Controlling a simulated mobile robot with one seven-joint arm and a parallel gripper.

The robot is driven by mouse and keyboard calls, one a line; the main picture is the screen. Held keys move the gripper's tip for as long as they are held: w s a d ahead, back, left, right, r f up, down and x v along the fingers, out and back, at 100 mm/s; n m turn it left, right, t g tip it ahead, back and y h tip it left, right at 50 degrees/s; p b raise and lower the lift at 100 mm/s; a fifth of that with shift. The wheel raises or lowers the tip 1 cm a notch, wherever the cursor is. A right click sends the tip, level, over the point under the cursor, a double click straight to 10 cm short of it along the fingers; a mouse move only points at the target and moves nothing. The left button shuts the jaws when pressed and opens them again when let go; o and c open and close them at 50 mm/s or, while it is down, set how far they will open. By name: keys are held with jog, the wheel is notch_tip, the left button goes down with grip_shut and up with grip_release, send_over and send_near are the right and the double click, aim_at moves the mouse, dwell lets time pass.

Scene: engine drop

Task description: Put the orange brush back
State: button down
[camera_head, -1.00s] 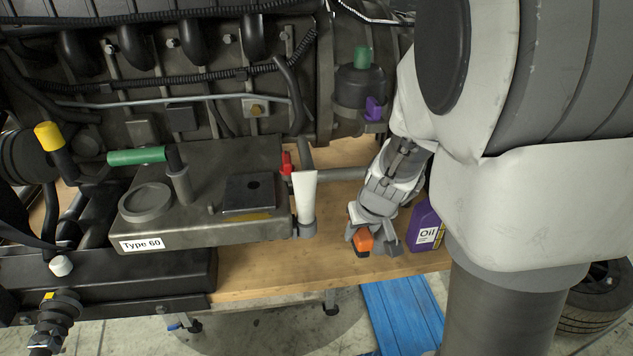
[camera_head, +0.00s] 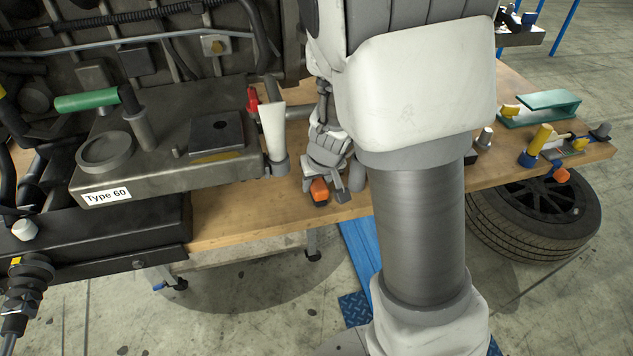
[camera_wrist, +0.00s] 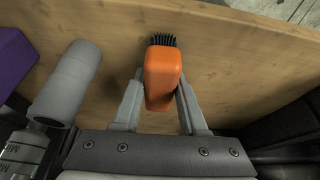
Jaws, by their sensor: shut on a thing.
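The orange brush (camera_wrist: 162,75) with black bristles is between the two fingers of my gripper (camera_wrist: 160,105) in the wrist view. My gripper is shut on its orange body, and the bristles point away from the palm. In the head view my gripper (camera_head: 331,188) hangs over the front part of the wooden table, with the orange brush (camera_head: 319,190) at its fingertips. The table's wood shows beneath and around the brush. I cannot tell whether the brush touches the wood.
The wooden table (camera_head: 240,215) carries a large engine (camera_head: 165,140) at left. A white-and-grey part with a red piece (camera_head: 272,135) stands left of my gripper. In the wrist view a grey cylinder (camera_wrist: 68,82) and a purple container (camera_wrist: 12,58) are at left.

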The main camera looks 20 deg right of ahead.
jog(key=shift+f, duration=0.25)
jog(key=shift+c, duration=2.2)
grip_release()
jog(key=shift+r, duration=0.15)
jog(key=s+r+p, duration=0.4)
jog(key=s+r, duration=0.3)
jog(key=r, duration=0.3)
jog(key=s+r+p, duration=0.4)
jog(key=s+r, duration=0.2)
jog(key=r, duration=0.5)
jog(key=s+r+t+p, duration=0.1)
jog(key=s+r+p, duration=0.3)
jog(key=s+r, duration=0.3)
notch_tip(320, 180, up, 4)
jog(key=shift+s+r+m, duration=0.15)
jog(key=shift+s+m, duration=0.15)
